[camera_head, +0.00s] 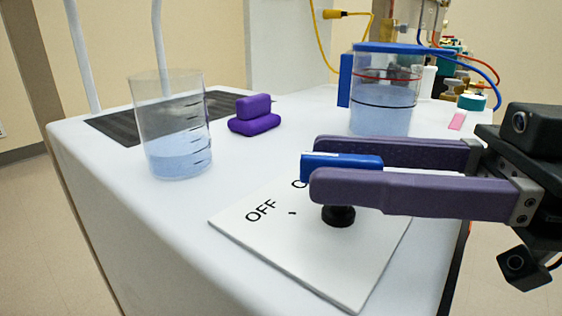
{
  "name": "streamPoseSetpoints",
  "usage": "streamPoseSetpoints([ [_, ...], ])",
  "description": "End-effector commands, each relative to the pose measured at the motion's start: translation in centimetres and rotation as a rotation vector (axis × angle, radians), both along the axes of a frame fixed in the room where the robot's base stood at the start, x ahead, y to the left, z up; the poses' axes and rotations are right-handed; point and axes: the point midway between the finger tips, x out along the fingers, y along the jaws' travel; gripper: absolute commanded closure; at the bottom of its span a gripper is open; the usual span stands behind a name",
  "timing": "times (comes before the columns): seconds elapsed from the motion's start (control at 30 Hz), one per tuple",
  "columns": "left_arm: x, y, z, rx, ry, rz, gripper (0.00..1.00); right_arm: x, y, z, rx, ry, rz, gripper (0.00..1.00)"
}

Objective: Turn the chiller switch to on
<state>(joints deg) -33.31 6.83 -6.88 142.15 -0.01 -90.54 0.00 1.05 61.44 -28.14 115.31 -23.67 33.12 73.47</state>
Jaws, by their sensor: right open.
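The chiller switch has a blue bar handle (342,161) on a black round base (339,216), mounted on a white plate (265,250). The plate bears the word OFF (261,210) and, above it, a second label starting with O (298,184), mostly hidden behind the handle and finger. My right gripper (315,166) comes in from the right, its two purple fingers open on either side of the handle. The near finger covers the handle's lower part. I cannot tell whether either finger touches it. My left gripper is out of view.
A beaker of pale blue liquid (178,150) stands left of the plate. A purple two-part object (254,115) lies behind, near a dark grille (110,122). A blue-lidded clear container (384,105) stands behind my fingers. The white top's front left is clear.

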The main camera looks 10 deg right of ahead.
Motion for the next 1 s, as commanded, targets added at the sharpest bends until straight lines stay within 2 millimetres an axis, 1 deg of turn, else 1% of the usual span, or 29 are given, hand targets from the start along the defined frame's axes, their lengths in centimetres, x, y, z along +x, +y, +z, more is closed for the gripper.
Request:
streamPoseSetpoints([
  [0.1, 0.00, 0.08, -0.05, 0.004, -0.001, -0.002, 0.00, 0.22, 0.52, 0.07, 0.001, -0.001, 0.000, 0.55],
  [0.37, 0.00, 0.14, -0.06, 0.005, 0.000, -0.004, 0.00, 0.22, 0.61, 0.02, 0.000, 0.000, 0.000, 0.55],
  [0.77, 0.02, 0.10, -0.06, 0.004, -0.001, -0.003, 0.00, 0.21, 0.58, 0.02, 0.000, 0.000, 0.000, 0.99],
  [1.0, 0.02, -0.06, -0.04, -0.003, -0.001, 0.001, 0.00, 0.20, 0.59, 0.02, 0.000, 0.000, 0.000, 1.00],
])
